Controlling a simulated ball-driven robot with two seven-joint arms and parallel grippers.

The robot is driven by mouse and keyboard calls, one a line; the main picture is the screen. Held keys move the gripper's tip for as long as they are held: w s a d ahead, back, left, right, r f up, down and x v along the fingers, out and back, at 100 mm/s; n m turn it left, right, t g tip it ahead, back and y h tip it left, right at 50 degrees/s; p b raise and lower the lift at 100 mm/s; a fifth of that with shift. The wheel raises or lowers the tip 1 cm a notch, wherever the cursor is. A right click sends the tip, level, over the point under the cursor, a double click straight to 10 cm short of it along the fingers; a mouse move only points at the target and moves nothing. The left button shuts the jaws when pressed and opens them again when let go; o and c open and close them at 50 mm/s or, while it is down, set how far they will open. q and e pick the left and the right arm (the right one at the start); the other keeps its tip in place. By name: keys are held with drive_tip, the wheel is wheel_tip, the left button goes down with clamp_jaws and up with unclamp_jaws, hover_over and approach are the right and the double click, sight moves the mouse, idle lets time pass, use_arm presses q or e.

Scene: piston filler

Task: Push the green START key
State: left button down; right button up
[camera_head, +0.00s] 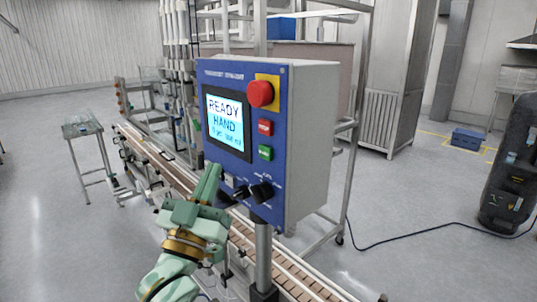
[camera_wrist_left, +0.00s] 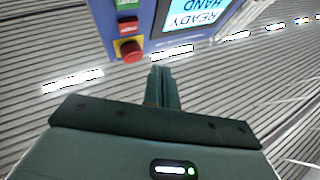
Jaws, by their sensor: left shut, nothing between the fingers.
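The green START key (camera_head: 265,152) is on the blue front of the control box (camera_head: 243,98), below a red key (camera_head: 265,127). In the left wrist view, upside down, the green key (camera_wrist_left: 126,5) shows at the top edge. My left gripper (camera_head: 213,170) is shut and empty, in front of the panel, to the left of and a little lower than the green key. In the left wrist view its fingers (camera_wrist_left: 163,76) point towards the panel, apart from the key. My right gripper is out of view.
A red mushroom button (camera_head: 260,93) on a yellow plate sits above the keys. The lit screen (camera_head: 226,121) reads READY, HAND. Black knobs (camera_head: 261,192) sit low on the panel. A conveyor (camera_head: 164,169) runs behind the box.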

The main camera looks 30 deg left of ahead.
sight(265, 153)
use_arm(q)
drive_tip(key=shift+w+f, duration=0.1)
drive_tip(key=shift+w, duration=0.05)
drive_tip(key=w+d+b, duration=0.1)
drive_tip(key=w+d, duration=0.2)
drive_tip(key=w, duration=0.5)
drive_tip(key=shift+d+b, duration=0.15)
drive_tip(key=shift+b, duration=0.25)
drive_tip(key=shift+w, duration=0.1)
idle(1.8)
drive_tip(key=shift+w+d, duration=0.2)
drive_tip(key=shift+w, duration=0.05)
